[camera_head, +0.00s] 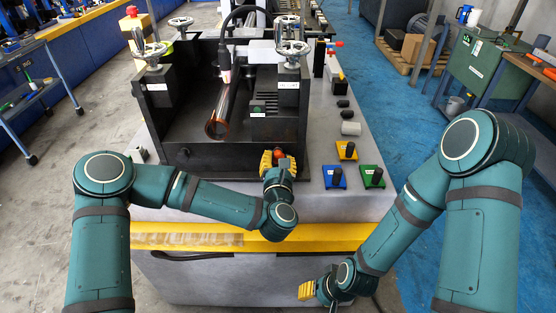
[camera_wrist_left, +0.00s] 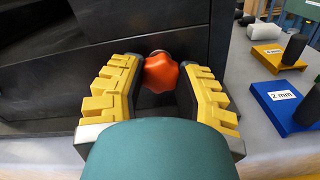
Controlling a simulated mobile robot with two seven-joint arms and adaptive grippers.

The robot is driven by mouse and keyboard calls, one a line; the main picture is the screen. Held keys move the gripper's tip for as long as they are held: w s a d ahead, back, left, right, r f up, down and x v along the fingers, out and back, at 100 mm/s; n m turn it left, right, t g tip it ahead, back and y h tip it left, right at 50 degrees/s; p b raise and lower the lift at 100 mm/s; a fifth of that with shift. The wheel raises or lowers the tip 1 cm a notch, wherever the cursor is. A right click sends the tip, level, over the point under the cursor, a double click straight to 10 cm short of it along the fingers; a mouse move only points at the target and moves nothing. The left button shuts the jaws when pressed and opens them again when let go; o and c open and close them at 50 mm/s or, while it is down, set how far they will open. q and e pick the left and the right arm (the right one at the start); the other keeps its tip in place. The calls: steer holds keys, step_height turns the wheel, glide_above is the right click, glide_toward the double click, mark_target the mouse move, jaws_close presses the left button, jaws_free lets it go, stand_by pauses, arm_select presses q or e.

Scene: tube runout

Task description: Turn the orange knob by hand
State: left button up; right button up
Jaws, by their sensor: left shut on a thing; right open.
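The orange knob (camera_wrist_left: 161,73) is a lobed handle on the front of a black machine housing (camera_head: 200,160). In the head view the knob (camera_head: 279,154) shows just beyond my left gripper (camera_head: 278,163), mostly hidden by its yellow fingers. In the left wrist view my left gripper (camera_wrist_left: 160,84) has its yellow-and-black fingers on both sides of the knob, shut on it. My right gripper (camera_head: 308,290) is low in front of the bench, away from the knob. It is open; its fingers show only in small part.
Yellow (camera_head: 346,151), green (camera_head: 371,177) and blue (camera_head: 334,177) blocks with black handles stand right of the housing; the blue one reads "2 mm". An amber tube (camera_head: 217,128) lies inside the housing.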

arm_select(q)
steer(key=o, duration=0.9)
steer(key=shift+s, duration=0.1)
steer(key=shift+s, duration=0.9)
